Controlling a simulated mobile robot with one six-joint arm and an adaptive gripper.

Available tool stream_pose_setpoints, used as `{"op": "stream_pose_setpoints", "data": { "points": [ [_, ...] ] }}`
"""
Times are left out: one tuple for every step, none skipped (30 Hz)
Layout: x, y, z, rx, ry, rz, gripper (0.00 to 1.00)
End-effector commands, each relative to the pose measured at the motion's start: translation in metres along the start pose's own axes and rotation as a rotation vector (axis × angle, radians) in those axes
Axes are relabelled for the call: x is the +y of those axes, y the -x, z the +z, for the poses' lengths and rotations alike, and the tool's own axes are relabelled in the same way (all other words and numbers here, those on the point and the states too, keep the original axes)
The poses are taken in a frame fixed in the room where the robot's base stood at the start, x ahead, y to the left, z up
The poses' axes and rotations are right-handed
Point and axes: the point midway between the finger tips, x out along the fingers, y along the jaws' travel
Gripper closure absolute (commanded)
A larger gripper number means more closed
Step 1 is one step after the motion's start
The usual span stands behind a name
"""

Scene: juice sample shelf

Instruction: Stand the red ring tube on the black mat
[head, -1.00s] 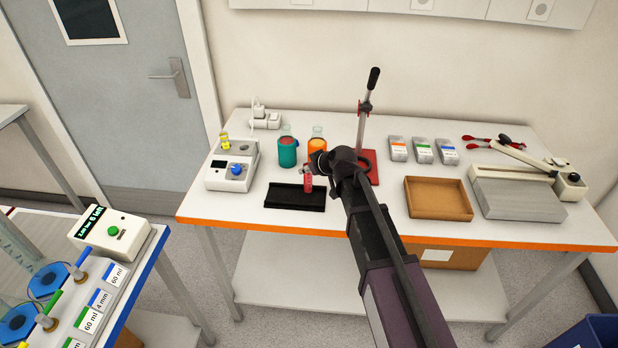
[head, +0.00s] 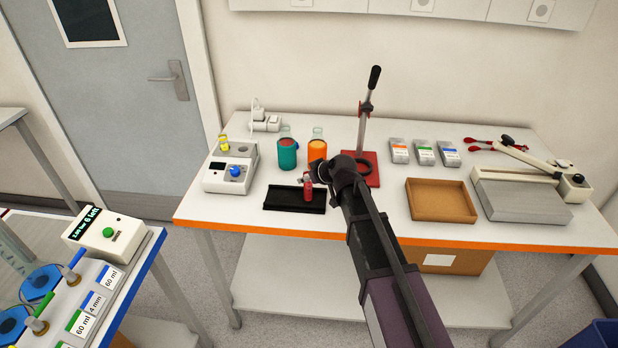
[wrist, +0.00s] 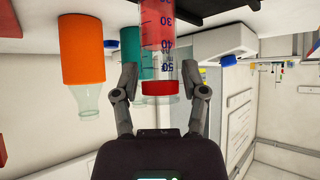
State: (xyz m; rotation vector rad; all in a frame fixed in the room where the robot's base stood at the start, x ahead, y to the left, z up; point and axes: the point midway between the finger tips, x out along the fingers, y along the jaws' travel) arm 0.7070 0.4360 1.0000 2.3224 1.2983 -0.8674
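The red ring tube (wrist: 160,50) is a clear graduated tube with red contents and a red ring. It stands upright between the fingers of my gripper (wrist: 160,78), which flank it closely on both sides and look shut on it. In the head view the tube (head: 310,190) is over the right part of the black mat (head: 285,197), near the front of the table. My gripper (head: 312,176) reaches it from the right. I cannot tell whether its base touches the mat. A corner of the mat also shows in the wrist view (wrist: 205,17).
A teal bottle (head: 287,155) and an orange bottle (head: 317,152) stand behind the mat. A white device (head: 230,172) with a blue knob is to its left. A red-based lever press (head: 366,175) and a brown tray (head: 440,202) are right of it.

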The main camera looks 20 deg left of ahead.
Motion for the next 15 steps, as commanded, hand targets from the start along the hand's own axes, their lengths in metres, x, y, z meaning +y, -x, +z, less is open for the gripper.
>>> {"op": "stream_pose_setpoints", "data": {
  "points": [
    [0.0000,0.0001,-0.0001,0.000,0.000,0.000,0.26],
    [0.0000,0.0001,-0.0001,0.000,0.000,0.000,0.26],
    [0.0000,0.0001,-0.0002,0.000,0.000,0.000,0.26],
    [-0.0001,0.0001,-0.0002,0.000,0.000,0.000,0.26],
    [-0.0001,0.0001,-0.0002,0.000,0.000,0.000,0.26],
    [-0.0001,0.0001,-0.0002,0.000,0.000,0.000,0.26],
    [-0.0001,0.0001,-0.0002,0.000,0.000,0.000,0.26],
    [-0.0001,0.0001,-0.0002,0.000,0.000,0.000,0.26],
    [-0.0001,0.0001,-0.0002,0.000,0.000,0.000,0.26],
    [-0.0002,0.0001,-0.0002,0.000,0.000,0.000,0.26],
    [-0.0002,0.0001,-0.0002,0.000,0.000,0.000,0.26],
    [-0.0002,0.0003,-0.0004,0.000,0.000,0.000,0.26],
    [-0.0002,0.0005,-0.0006,0.000,0.000,0.000,0.26],
    [-0.0002,0.0007,-0.0010,0.000,0.000,0.000,0.26],
    [-0.0002,0.0012,-0.0015,0.000,0.000,0.000,0.26]
  ]
}}
